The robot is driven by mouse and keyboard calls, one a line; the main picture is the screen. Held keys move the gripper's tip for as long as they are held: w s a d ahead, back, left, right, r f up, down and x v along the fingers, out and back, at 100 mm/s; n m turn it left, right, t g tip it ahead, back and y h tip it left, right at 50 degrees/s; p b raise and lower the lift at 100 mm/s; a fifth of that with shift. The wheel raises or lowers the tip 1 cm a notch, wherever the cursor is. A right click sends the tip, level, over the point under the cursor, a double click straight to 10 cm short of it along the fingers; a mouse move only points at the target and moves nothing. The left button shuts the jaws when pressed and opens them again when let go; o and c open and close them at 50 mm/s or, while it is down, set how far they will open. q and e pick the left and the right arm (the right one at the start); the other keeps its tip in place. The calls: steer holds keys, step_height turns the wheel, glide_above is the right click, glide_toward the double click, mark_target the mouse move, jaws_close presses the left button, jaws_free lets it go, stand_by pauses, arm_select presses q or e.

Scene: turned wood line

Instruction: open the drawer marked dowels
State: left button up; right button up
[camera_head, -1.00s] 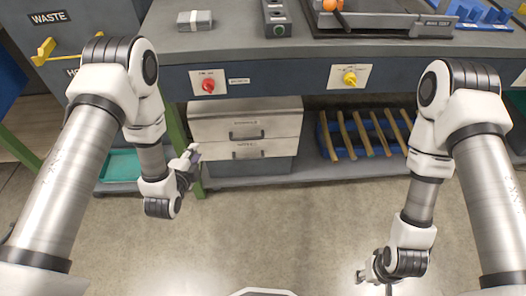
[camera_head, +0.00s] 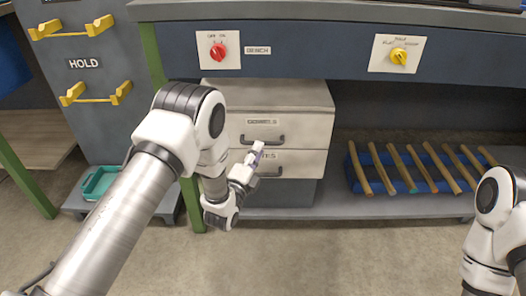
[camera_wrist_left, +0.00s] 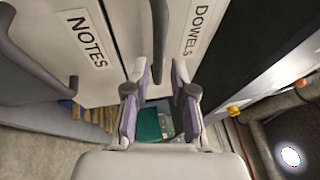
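The drawer marked dowels (camera_head: 300,126) is the upper of two pale drawers under the bench, and it looks shut. Its dark handle (camera_head: 266,139) sits below the label. My left gripper (camera_head: 256,155) is in front of the drawers, near this handle. In the left wrist view my gripper (camera_wrist_left: 157,80) is open, and the end of the dowels handle (camera_wrist_left: 158,38) appears between its fingertips. I cannot tell how deep the handle sits between them. The lower drawer marked notes (camera_head: 308,163) is shut, its label partly hidden by my gripper. My right gripper is out of view.
The bench front (camera_head: 300,50) with a red switch (camera_head: 218,51) and a yellow switch (camera_head: 398,56) overhangs the drawers. A green bench leg (camera_head: 152,55) stands left. A blue rack with wooden rods (camera_head: 415,168) is on the shelf at right. A teal tray (camera_head: 100,182) lies left.

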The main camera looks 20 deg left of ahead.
arm_select(q)
steer(key=b+x, duration=0.1)
steer(key=x, duration=0.3)
jaws_close()
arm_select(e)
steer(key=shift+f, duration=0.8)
arm_select(q)
steer(key=shift+s+f, duration=0.1)
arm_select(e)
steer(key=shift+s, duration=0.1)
